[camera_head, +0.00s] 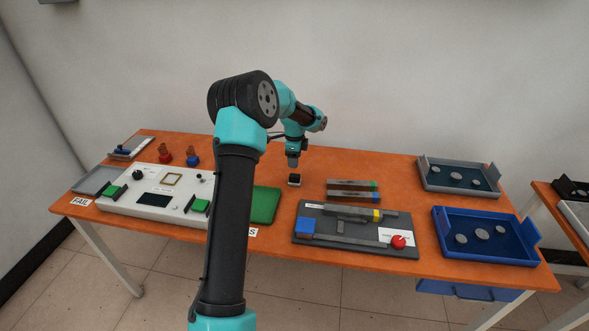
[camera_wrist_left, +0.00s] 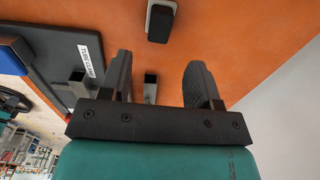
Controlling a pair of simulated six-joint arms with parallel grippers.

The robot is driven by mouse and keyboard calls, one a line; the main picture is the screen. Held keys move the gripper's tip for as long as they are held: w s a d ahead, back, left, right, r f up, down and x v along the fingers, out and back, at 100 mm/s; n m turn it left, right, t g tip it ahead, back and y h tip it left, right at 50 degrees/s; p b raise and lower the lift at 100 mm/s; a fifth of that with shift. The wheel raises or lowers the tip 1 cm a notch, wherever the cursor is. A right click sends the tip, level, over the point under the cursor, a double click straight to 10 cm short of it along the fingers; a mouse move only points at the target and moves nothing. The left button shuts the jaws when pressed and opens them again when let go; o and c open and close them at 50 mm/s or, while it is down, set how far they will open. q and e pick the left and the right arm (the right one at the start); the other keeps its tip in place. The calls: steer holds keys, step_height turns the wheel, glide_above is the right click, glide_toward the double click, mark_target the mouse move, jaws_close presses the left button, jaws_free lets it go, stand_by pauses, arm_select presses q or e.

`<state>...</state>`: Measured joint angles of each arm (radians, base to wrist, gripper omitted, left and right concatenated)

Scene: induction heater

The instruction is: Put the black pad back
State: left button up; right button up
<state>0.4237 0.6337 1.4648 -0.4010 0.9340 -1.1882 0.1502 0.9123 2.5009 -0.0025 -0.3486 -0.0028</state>
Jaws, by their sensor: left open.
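A small black pad (camera_head: 294,178) with a pale edge sits on the orange table, towards the back middle. In the left wrist view the black pad (camera_wrist_left: 160,22) shows at the top, with a light grey rim around part of it. My left gripper (camera_head: 293,165) is just above the pad in the head view. My right gripper is in neither view.
A dark grey board (camera_head: 345,238) with a red knob and a blue block lies in front. A white panel (camera_head: 150,190) and a green mat (camera_head: 264,205) are to the left. Grey (camera_head: 433,187) and blue (camera_head: 450,250) trays stand at right.

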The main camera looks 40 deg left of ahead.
arm_select(q)
steer(key=shift+r, duration=1.5)
